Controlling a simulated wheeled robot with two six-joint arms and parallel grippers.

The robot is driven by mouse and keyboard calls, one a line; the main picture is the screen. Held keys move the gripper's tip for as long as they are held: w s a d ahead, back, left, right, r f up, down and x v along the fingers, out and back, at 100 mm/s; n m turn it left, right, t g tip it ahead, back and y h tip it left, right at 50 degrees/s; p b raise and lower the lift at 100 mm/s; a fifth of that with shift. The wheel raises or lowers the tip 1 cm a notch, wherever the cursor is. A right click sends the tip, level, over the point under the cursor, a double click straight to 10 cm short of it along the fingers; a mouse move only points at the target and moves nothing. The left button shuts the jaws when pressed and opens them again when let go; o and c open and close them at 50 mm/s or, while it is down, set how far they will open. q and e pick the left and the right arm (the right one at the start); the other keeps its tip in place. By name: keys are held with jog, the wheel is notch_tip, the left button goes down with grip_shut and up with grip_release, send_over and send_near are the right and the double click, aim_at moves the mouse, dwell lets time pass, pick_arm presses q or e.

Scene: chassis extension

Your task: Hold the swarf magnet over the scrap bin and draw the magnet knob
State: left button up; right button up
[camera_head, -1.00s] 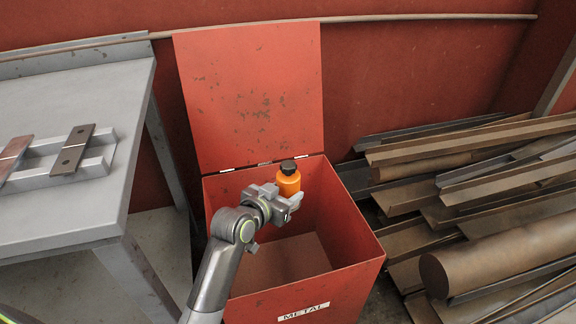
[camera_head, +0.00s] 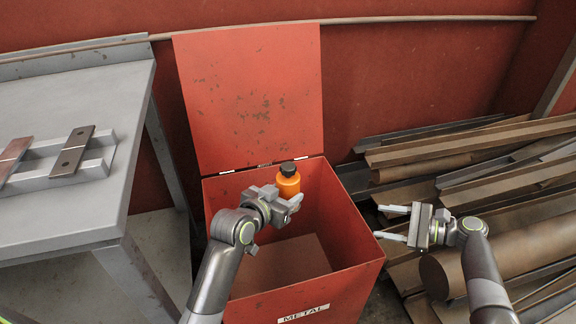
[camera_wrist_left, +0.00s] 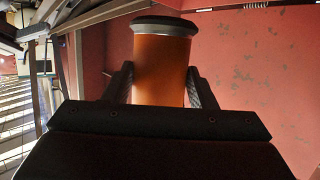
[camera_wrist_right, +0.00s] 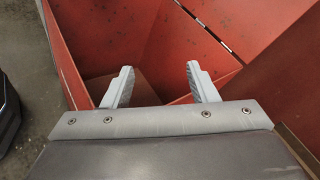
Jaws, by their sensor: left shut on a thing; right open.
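The swarf magnet is an orange cylinder (camera_head: 288,183) with a black knob (camera_head: 288,168) on top. My left gripper (camera_head: 292,199) is shut on its body and holds it upright over the opening of the red scrap bin (camera_head: 330,291). In the left wrist view the orange body (camera_wrist_left: 160,70) sits between both fingers, with the dark knob (camera_wrist_left: 165,25) above them. My right gripper (camera_head: 388,223) is open and empty at the bin's right side, apart from the magnet and knob. In the right wrist view its spread fingers (camera_wrist_right: 160,85) point toward the bin.
The bin's lid (camera_head: 250,95) stands open behind the magnet. A grey table (camera_head: 75,205) with metal plates (camera_head: 72,150) is at the left. Several steel bars and beams (camera_head: 480,160) are stacked at the right, close to my right arm. The visible bin floor looks empty.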

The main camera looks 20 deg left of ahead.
aim_at(288, 166)
jog(key=a+r+m+g+y, duration=0.1)
jog(key=a+r+g+y, duration=0.35)
jog(key=a+r, duration=0.95)
jog(key=shift+g+h, duration=0.75)
jog(key=shift+h, duration=0.1)
jog(key=x, duration=1.2)
jog(key=shift+r, duration=0.1)
jog(key=shift+d, duration=0.1)
jog(key=shift+r, duration=0.1)
grip_shut()
